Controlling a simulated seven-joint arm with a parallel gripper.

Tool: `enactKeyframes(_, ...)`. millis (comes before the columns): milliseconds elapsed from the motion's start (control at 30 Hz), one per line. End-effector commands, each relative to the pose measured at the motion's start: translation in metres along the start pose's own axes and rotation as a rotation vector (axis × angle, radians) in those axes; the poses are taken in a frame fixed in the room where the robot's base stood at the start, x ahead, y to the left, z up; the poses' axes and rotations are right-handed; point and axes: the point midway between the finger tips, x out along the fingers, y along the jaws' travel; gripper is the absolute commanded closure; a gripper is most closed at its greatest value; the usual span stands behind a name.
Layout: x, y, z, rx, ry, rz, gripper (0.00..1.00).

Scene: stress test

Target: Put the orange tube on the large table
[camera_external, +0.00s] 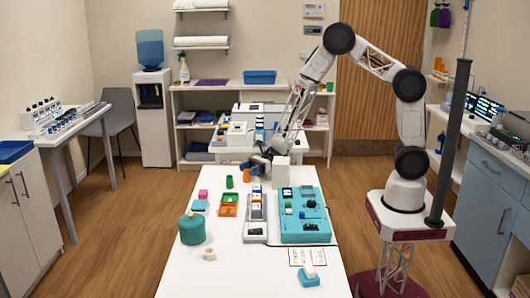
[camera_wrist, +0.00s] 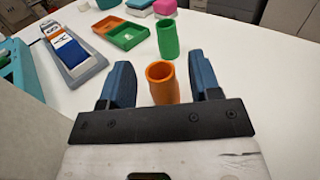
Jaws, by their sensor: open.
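The orange tube (camera_wrist: 162,86) stands upright on the large white table (camera_external: 235,278), open end up. In the wrist view it is between the two dark blue fingers of my gripper (camera_wrist: 162,80), with gaps on both sides. My gripper is open and holds nothing. In the external view my gripper (camera_external: 257,161) is low at the far end of the table, and the orange tube (camera_external: 247,175) shows partly beside it. The tube's base is hidden behind the gripper in the wrist view. The table's bare white top (camera_wrist: 240,55) shows around it.
A green tube (camera_wrist: 168,38) stands close beyond the orange one. Orange and green trays (camera_external: 229,204), a grey rack (camera_external: 256,215), a teal device (camera_external: 304,214), a white box (camera_external: 280,174) and a teal canister (camera_external: 195,229) stand on the table. The front end is mostly clear.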

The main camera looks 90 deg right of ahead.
Motion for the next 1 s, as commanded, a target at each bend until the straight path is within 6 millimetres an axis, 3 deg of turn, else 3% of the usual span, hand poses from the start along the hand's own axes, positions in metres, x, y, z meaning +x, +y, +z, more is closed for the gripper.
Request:
enactKeyframes(167,-0.018,0.000,0.003,-0.001,0.000,-0.001,0.43)
enactKeyframes(600,-0.017,0.001,0.058,-0.001,0.000,0.001,0.43)
enactKeyframes(1000,-0.016,0.000,0.070,0.000,0.000,0.001,0.43)
